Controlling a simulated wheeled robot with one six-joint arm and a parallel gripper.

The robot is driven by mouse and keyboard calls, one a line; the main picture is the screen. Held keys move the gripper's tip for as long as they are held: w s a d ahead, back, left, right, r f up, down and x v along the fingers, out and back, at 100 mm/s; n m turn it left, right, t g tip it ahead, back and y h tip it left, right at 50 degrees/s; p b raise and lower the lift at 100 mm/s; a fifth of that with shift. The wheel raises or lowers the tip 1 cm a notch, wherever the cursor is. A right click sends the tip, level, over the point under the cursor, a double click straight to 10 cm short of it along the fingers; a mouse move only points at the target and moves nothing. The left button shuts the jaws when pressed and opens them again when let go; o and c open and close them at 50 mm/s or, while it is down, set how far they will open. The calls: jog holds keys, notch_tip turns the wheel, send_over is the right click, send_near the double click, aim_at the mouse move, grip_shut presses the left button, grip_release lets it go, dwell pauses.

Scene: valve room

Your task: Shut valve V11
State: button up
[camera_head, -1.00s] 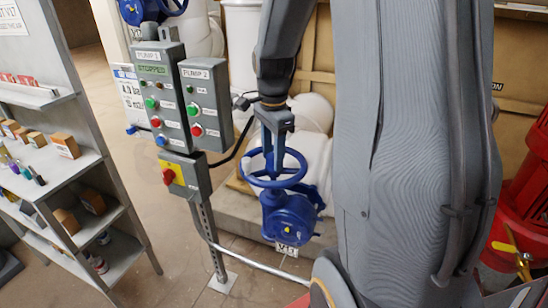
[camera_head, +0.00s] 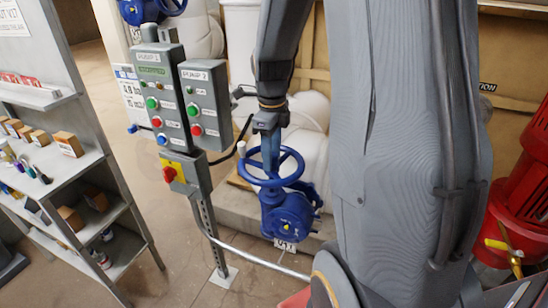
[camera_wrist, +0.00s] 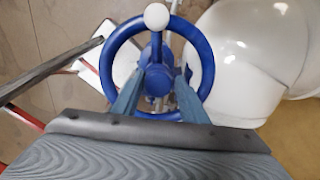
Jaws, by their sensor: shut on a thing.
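A blue valve with a blue handwheel (camera_head: 297,178) stands low in the middle of the head view. A white tag (camera_head: 285,246) hangs on its body; its lettering is too small to read surely. My gripper (camera_head: 270,160) points down into the wheel from above. In the wrist view, the fingers of my gripper (camera_wrist: 157,80) lie on either side of the wheel's hub, inside the rim, shut on the handwheel (camera_wrist: 207,65). A white knob (camera_wrist: 156,16) stands on the far rim. The exact finger contact is partly hidden.
A grey pump panel (camera_head: 205,105) with coloured buttons stands close left of the valve, above a box with a red switch (camera_head: 170,174). A shelf (camera_head: 60,160) stands further left. White rounded pipework (camera_head: 300,125) is behind. A red machine (camera_head: 520,200) is at right.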

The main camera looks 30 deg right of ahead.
jog(key=m, duration=0.1)
jog(key=f+m, duration=0.1)
jog(key=s+m, duration=0.1)
jog(key=shift+a+f+m+g+p, duration=0.25)
jog(key=shift+a+m+g+p, duration=0.05)
jog(key=shift+c, duration=0.3)
jog(key=m, duration=0.4)
jog(key=shift+m, duration=0.3)
jog(key=o, duration=1.1)
jog(key=shift+a, duration=0.15)
jog(key=shift+c, duration=0.2)
jog(key=shift+d, duration=0.2)
jog(key=shift+w+r+p, duration=0.2)
jog(key=shift+r+p, duration=0.2)
jog(key=shift+w+d+r, duration=0.1)
jog(key=shift+w+r, duration=0.05)
jog(key=shift+r, duration=2.8)
